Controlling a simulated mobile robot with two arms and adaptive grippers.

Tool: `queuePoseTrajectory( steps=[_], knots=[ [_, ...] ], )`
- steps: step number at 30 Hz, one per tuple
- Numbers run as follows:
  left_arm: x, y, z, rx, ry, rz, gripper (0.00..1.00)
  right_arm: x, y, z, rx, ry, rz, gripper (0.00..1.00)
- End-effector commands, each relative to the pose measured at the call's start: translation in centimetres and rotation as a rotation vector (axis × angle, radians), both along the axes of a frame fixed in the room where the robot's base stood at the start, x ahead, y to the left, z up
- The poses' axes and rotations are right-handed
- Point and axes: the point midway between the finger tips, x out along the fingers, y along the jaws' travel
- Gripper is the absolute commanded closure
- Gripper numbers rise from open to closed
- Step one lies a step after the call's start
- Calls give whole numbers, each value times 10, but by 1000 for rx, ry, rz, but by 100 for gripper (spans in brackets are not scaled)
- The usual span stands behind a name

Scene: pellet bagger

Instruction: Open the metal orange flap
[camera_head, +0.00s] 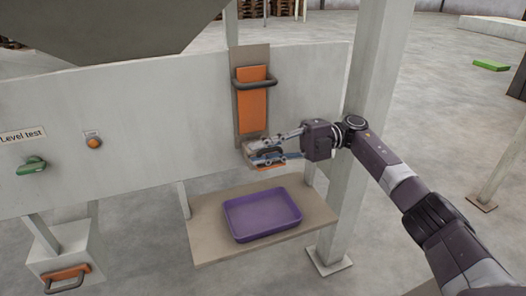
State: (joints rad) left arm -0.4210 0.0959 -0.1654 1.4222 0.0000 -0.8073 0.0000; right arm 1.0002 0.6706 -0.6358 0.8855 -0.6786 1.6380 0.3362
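An upright orange metal panel (253,104) sits in a grey-brown frame on the white machine wall, with a dark bar handle (255,83) across its upper part. Below it, a smaller orange piece (268,164) shows at the lower end of the frame, partly hidden by my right gripper. My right gripper (262,154) reaches in from the right and its fingers are at this lower piece. A dark part shows between the fingers, but I cannot tell whether they grip it. My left gripper is not in view.
A purple tray (262,214) stands on a beige shelf (212,247) below the gripper. A white post (365,110) rises close behind my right arm. At lower left is a white box (68,245) with another orange flap (64,273). A green handle (31,166) and an orange button (94,142) are on the wall.

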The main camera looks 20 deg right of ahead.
Motion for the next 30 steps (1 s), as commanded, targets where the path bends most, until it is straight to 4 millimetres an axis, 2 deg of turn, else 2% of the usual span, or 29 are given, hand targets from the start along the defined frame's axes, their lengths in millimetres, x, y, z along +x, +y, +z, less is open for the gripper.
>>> queuePoseTrajectory(
  steps=[5, 13, 18, 30],
  knots=[
    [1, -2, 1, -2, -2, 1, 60, 1, -9, 0, -1, 0, -3, 84],
    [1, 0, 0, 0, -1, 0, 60, 3, -48, 0, 0, 1, -4, 84],
    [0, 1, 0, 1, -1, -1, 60, 4, -64, 0, -1, 1, -3, 84],
    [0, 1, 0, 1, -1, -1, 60, 3, -75, 0, 0, 1, 0, 84]
  ],
)
